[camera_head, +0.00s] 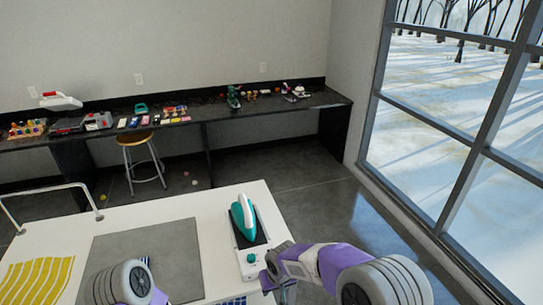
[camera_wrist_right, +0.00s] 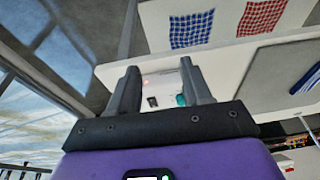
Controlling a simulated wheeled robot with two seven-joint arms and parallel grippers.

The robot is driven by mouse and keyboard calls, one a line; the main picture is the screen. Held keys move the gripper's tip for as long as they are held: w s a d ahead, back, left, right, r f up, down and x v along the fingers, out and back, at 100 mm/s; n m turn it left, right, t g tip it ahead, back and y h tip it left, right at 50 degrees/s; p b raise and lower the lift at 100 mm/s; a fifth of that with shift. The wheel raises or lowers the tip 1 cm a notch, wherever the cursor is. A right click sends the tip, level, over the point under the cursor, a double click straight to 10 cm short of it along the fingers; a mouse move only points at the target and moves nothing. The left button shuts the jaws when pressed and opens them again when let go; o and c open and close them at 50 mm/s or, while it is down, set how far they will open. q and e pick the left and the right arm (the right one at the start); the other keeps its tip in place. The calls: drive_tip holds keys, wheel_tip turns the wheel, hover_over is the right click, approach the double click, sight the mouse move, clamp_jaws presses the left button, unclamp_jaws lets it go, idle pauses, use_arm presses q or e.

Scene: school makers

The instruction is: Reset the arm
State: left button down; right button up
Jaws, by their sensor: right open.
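My right arm comes in from the lower right, purple and grey, with its right gripper (camera_head: 271,275) at the table's right edge, just in front of the iron's base. In the right wrist view the two dark fingers of the right gripper (camera_wrist_right: 158,78) stand apart with nothing held between them. The white iron base and a bit of teal show beyond the gap. Part of my left arm (camera_head: 125,283) shows at the bottom left over the grey mat. My left gripper cannot be made out.
A teal iron (camera_head: 244,215) rests on its base on the white table (camera_head: 150,210). A grey mat (camera_head: 140,240) and yellow striped cloth (camera_head: 38,280) lie left of it. Red and blue checked cloths (camera_wrist_right: 262,17) show in the wrist view. A stool (camera_head: 137,140) stands behind. A window is right.

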drive_tip(key=s+d+f+m+g+y, duration=0.1)
drive_tip(key=s+d+f, duration=0.15)
drive_tip(key=f, duration=0.75)
use_arm(q)
drive_tip(key=f+b, duration=0.2)
drive_tip(key=w+f+b, duration=0.1)
drive_tip(key=f, duration=0.1)
drive_tip(key=shift+w+b, duration=0.15)
drive_tip(key=shift+b, duration=0.2)
use_arm(e)
drive_tip(key=s+d+f+m+y, duration=0.1)
drive_tip(key=s+d+f+m, duration=0.1)
drive_tip(key=s+f, duration=0.5)
drive_tip(key=s+d+f+m+g+y, duration=0.1)
drive_tip(key=s+d+f+m, duration=0.2)
drive_tip(key=s+f, duration=0.4)
drive_tip(key=s+d, duration=0.1)
drive_tip(key=s, duration=0.2)
drive_tip(key=shift+s+d, duration=0.15)
drive_tip(key=shift+s, duration=0.1)
drive_tip(key=shift+f, duration=0.1)
